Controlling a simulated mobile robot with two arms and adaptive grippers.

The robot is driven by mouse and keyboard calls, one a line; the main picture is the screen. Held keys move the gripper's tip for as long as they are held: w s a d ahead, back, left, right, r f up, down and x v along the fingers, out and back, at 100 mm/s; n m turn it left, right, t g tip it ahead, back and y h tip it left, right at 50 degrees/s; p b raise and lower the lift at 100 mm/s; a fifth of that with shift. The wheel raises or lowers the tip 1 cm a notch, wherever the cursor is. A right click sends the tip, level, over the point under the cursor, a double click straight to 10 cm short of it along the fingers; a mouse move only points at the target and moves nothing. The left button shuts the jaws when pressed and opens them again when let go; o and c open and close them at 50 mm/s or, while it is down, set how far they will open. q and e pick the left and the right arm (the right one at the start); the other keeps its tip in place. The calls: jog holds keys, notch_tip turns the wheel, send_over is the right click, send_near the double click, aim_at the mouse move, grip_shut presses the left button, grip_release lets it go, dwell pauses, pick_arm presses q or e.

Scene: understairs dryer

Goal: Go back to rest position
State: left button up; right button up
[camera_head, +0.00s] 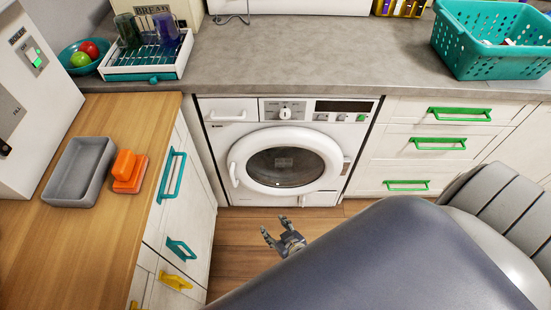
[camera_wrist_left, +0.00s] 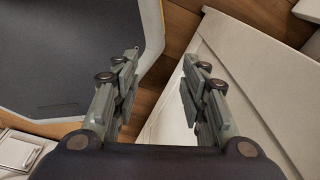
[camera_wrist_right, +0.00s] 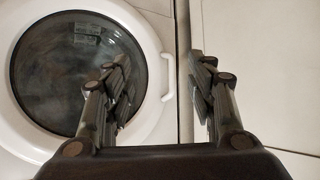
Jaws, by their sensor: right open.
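My right gripper (camera_head: 277,233) is open and empty in the head view, above the wooden floor in front of the dryer. The right wrist view shows its two fingers (camera_wrist_right: 162,95) spread, with the dryer's round door (camera_wrist_right: 80,70) beyond them. The dryer (camera_head: 285,150) is white, and its door looks shut in the head view. My left gripper is outside the head view. In the left wrist view its fingers (camera_wrist_left: 160,90) are spread apart with nothing between them, near a pale cabinet panel (camera_wrist_left: 245,90).
A wooden counter (camera_head: 100,230) on the left bears a grey tray (camera_head: 50,192) and an orange sponge-like item (camera_head: 130,171). Drawers with green handles (camera_head: 445,143) stand right of the dryer. A teal basket (camera_head: 470,60) is on the grey worktop. Wooden floor (camera_head: 235,232) is free before the dryer.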

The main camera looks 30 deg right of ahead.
jog(key=s+d+f+g, duration=0.1)
jog(key=s+f+g, duration=0.2)
jog(key=s, duration=0.7)
jog(key=s+f+n+g, duration=0.1)
jog(key=s+f+g, duration=0.2)
jog(key=s+f, duration=0.3)
jog(key=s+d+f+g, duration=0.1)
jog(key=s+f+g, duration=0.2)
jog(key=s, duration=1.2)
notch_tip(320, 180, down, 3)
jog(key=shift+d+r+n+g, duration=0.15)
jog(key=shift+d+n+g, duration=0.15)
jog(key=shift+n+g, duration=0.1)
